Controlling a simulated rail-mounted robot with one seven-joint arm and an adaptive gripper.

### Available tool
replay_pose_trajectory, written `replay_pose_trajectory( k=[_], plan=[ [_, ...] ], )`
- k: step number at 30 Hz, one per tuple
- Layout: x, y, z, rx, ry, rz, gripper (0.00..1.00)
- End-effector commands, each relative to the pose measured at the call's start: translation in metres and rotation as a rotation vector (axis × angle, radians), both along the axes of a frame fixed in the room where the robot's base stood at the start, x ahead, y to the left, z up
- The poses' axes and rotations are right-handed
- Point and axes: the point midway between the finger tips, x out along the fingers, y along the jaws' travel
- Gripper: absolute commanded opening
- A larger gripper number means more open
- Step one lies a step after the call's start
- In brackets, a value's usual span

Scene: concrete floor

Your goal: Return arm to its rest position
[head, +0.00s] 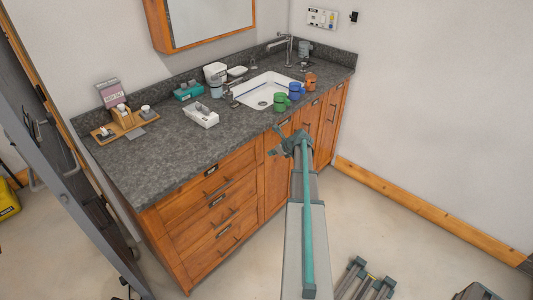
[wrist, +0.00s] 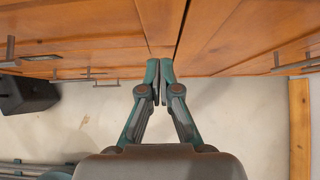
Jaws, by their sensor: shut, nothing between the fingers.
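My arm reaches out from the lower middle of the head view toward the wooden cabinet (head: 215,205). My gripper (head: 276,142) is at its far end, in front of the cabinet doors and near the counter's front edge. In the wrist view my gripper (wrist: 159,97) is shut, with its fingertips together and nothing between them. The cabinet doors (wrist: 90,28) fill the top of that view, close to the fingertips. I cannot tell whether the tips touch the wood.
On the counter (head: 160,165) are a sink (head: 262,90), a green mug (head: 280,102), blue mugs (head: 295,91), an orange cup (head: 310,80), a white box (head: 201,116) and a wooden tray (head: 125,124). An open door (head: 75,170) stands left. The floor (head: 400,225) at right is mostly clear.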

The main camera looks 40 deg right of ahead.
Motion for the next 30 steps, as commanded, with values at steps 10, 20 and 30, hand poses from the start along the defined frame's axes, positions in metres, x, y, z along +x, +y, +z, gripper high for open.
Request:
replay_pose_trajectory(
  k=[10, 20, 30],
  plan=[
    [-0.044, -0.003, 0.040, 0.000, 0.002, 0.000, 0.00],
    [-0.052, -0.005, 0.050, -0.029, 0.000, 0.032, 0.00],
    [-0.090, 0.017, 0.017, -0.454, 0.081, 0.525, 0.00]
  ],
)
